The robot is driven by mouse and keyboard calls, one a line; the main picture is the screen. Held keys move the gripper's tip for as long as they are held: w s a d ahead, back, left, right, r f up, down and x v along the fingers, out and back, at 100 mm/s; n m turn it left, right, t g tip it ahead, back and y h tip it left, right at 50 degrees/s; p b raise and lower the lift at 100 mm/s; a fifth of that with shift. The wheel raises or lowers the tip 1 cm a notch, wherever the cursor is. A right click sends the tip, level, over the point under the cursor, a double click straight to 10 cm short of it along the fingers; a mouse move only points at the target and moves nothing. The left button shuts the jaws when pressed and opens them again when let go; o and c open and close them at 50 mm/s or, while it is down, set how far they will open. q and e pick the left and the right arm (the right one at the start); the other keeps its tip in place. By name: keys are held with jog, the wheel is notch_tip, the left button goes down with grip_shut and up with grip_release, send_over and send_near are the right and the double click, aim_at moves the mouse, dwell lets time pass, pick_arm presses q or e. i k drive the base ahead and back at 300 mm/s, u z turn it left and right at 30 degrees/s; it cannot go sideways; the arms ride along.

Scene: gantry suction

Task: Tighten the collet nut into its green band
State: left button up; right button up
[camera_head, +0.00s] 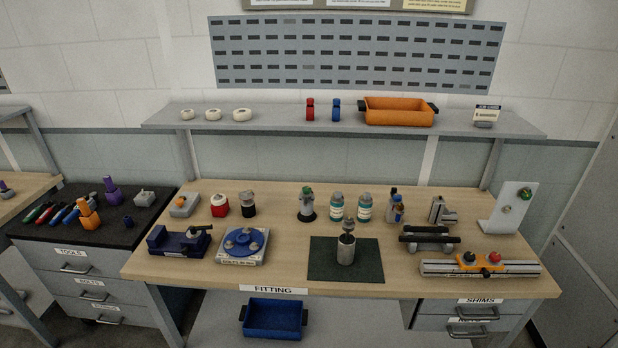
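A grey cylinder (346,250) stands upright on a dark green mat (372,270) at the front middle of the bench. A smaller dark grey piece (348,226) sits on its top; it may be the collet nut, but it is too small to be sure. Behind it, to the left, a grey fitting with a green top (306,202) stands on a black round base. A white angled stand (511,212) at the right carries a small round part with green on it (526,194). I cannot tell which green is the band. Neither gripper is in view.
The wooden bench (290,280) also holds a blue vise (178,242), a blue round fixture (244,241), two teal-labelled bottles (337,207) and a rail with an orange carriage (480,268). A shelf (270,120) runs behind. A blue bin (272,318) is below.

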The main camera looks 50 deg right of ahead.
aim_at(349, 220)
jog(key=z, duration=0.05)
jog(key=i, duration=0.8)
jog(key=z, duration=2.25)
